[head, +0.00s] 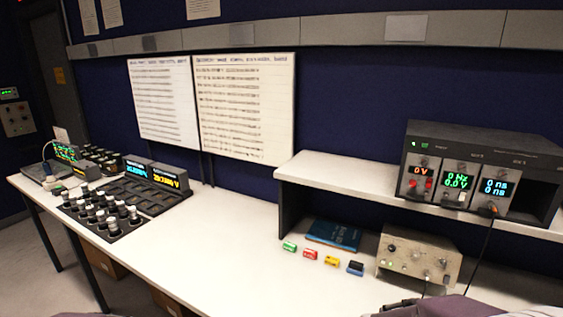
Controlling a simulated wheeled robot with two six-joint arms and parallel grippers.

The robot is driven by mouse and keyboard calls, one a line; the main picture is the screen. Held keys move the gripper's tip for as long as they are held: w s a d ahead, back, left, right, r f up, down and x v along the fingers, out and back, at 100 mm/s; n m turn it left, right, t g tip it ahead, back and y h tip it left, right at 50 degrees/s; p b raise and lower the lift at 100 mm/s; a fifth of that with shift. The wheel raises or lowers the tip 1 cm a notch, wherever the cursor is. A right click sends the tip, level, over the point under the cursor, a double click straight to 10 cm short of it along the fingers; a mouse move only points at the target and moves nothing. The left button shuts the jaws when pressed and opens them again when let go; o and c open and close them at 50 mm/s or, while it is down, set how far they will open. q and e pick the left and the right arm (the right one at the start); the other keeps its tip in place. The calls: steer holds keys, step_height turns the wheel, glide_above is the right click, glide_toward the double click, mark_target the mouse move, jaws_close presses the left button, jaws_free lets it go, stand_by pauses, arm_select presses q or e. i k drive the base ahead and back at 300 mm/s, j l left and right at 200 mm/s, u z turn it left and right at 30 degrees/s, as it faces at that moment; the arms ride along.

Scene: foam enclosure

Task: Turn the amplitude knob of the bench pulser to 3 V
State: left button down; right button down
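A beige bench box with small knobs and sockets on its front, which looks like the bench pulser (418,262), stands on the bench under the right-hand shelf. Its knob markings are too small to read, so I cannot tell which knob is the amplitude one or where it points. On the shelf above is a dark instrument rack (484,167) with lit modules. Its displays read 0 V in red, 0 Hz and 0.0 V in green, and 0 ns twice in blue. Neither gripper can be made out; only purple-grey parts show at the bottom edge.
Green, red, yellow and blue small blocks (310,254) lie left of the beige box, before a blue book (333,235). A dark cable (484,250) hangs from the rack. A black tray (103,220) of cylinders stands at left. The middle bench (215,240) is clear.

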mark_target(442, 262)
steer(key=z, duration=1.25)
